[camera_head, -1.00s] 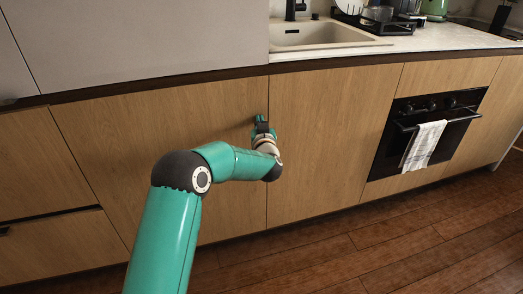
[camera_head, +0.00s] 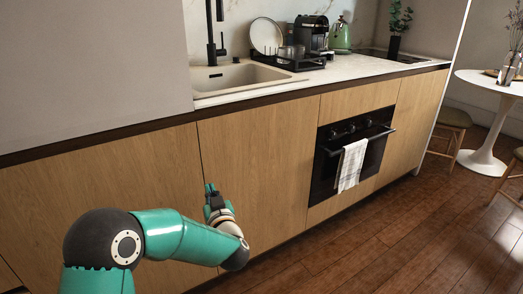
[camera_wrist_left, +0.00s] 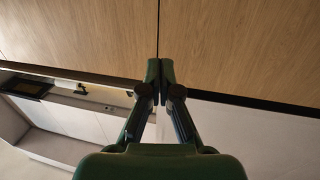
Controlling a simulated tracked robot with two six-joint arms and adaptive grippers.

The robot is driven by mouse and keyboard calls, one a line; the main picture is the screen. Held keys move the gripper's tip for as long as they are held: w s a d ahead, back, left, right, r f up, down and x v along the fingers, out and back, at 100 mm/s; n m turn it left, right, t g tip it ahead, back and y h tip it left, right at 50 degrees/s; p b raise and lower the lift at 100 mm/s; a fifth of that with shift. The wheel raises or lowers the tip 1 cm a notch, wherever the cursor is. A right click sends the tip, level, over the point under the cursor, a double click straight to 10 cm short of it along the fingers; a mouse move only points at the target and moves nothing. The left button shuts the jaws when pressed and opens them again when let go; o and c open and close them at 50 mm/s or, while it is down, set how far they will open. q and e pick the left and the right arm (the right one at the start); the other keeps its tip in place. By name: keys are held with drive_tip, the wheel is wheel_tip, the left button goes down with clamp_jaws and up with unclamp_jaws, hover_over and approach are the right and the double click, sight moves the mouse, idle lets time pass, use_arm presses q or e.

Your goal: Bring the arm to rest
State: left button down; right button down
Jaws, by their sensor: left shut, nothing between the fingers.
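My left arm comes in from the lower left in the head view, teal with dark joints. Its gripper (camera_head: 211,190) is in front of the wooden cabinet fronts, close to the vertical gap between two doors. In the left wrist view the gripper (camera_wrist_left: 160,75) is shut and its fingertips meet with nothing between them. Wooden panels and the dark gap between them show beyond the fingertips. I cannot tell whether the fingertips touch the wood. My right gripper is not in view.
The counter (camera_head: 375,68) holds a sink (camera_head: 240,76), a black dish rack (camera_head: 300,62), a coffee machine (camera_head: 312,33) and a green kettle (camera_head: 340,35). A towel (camera_head: 351,165) hangs on the oven (camera_head: 325,170). A white round table (camera_head: 485,84) and stools stand right. The wooden floor (camera_head: 400,230) is clear.

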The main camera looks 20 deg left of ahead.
use_arm(q)
drive_tip(key=s+d+f+m+g+h, duration=0.2)
drive_tip(key=s+f+h, duration=0.15)
drive_tip(key=f, duration=0.95)
drive_tip(key=s+d+f+m+g+h, duration=0.25)
drive_tip(key=s+f, duration=0.25)
drive_tip(key=f, duration=0.7)
drive_tip(key=s+d+f+m+g+h, duration=0.1)
drive_tip(key=s+d+f+g+h, duration=0.1)
drive_tip(key=s+d+f+h, duration=0.25)
drive_tip(key=s+d+f+g+h, duration=0.1)
drive_tip(key=s+d+f+g, duration=0.15)
drive_tip(key=s+f, duration=0.4)
drive_tip(key=s+d+g+h, duration=0.2)
drive_tip(key=s+d, duration=0.1)
drive_tip(key=s, duration=0.5)
drive_tip(key=s+d+g+h, duration=0.1)
drive_tip(key=s+d+g, duration=0.25)
drive_tip(key=s, duration=0.35)
wheel_tip(320, 180, up, 28)
drive_tip(key=p, duration=2.7)
drive_tip(key=shift+d+f+p, duration=0.15)
drive_tip(key=shift+f+p, duration=0.05)
drive_tip(key=shift+p, duration=0.1)
drive_tip(key=shift+s+t, duration=0.1)
drive_tip(key=shift+t, duration=0.15)
